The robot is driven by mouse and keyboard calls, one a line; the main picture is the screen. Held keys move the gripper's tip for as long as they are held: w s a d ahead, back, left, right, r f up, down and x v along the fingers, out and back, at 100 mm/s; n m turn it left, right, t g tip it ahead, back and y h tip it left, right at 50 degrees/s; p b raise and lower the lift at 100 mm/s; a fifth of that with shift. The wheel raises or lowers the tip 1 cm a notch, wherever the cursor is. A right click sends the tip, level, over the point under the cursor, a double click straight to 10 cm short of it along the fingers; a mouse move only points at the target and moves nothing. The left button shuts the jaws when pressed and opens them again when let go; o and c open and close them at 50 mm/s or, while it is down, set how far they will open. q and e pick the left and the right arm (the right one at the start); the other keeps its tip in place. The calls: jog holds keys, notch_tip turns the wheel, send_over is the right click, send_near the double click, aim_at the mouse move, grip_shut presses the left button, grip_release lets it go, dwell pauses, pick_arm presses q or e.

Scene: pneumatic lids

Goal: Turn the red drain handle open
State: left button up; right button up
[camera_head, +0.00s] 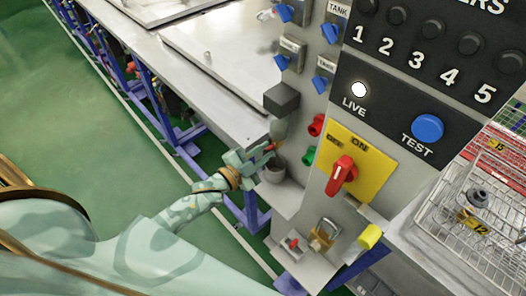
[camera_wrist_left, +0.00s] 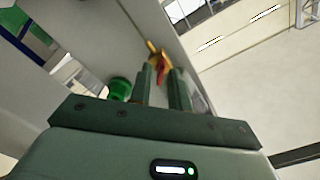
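The red drain handle (camera_wrist_left: 160,71) is small and sits on a brass-coloured fitting (camera_wrist_left: 154,50) in the left wrist view. In the head view a bit of red (camera_head: 270,146) shows at my left gripper's fingers, above a grey cup (camera_head: 272,171). My left gripper (camera_head: 264,155) reaches in at the panel's left side. In the left wrist view its two fingers (camera_wrist_left: 161,76) stand apart, with the handle showing between and just beyond their tips. I cannot tell whether they touch it. My right gripper is in neither view.
A yellow plate with a red rotary switch (camera_head: 342,174), a red button (camera_head: 317,125) and a green button (camera_head: 309,155) are close on the right. A dark box (camera_head: 281,99) sits above the gripper. A wire basket (camera_head: 470,205) stands far right. Green floor (camera_head: 110,180) is clear at left.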

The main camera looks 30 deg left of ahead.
pick_arm(q)
jog(key=shift+o, duration=0.2)
jog(key=v, duration=1.6)
jog(key=shift+s+a+f, duration=0.1)
jog(key=shift+f, duration=0.05)
jog(key=s+a+f+n+g+y+b, duration=0.15)
jog(key=s+f+g, duration=0.35)
jog(key=f, duration=0.5)
jog(key=s+a+f+n+g+y, duration=0.25)
jog(key=s+f, duration=0.45)
jog(key=f, duration=0.4)
jog(key=s+a+f+n+g+y+b, duration=0.1)
jog(key=s+a+f+n+g+y, duration=0.15)
jog(key=s+f, duration=0.55)
jog(key=s+d+f+n+g+b, duration=0.1)
jog(key=s+d+f+g+b, duration=0.15)
jog(key=s+f, duration=0.4)
jog(key=s+d+f+n+g+b, duration=0.1)
jog(key=s+d+f+n+g, duration=0.1)
jog(key=s+d+f+g, duration=0.4)
jog(key=shift+w+d+f+t+h+b, duration=0.1)
jog(key=shift+w+d+f+t, duration=0.1)
jog(key=shift+w+f+t, duration=0.35)
jog(key=shift+w+d+f+t+h+b, duration=0.15)
jog(key=shift+w+t, duration=0.05)
jog(key=shift+w, duration=0.55)
jog(key=shift+w+d+f+t+h+b, duration=0.1)
jog(key=shift+w+d+f+t, duration=0.1)
jog(key=shift+w+f+t, duration=0.3)
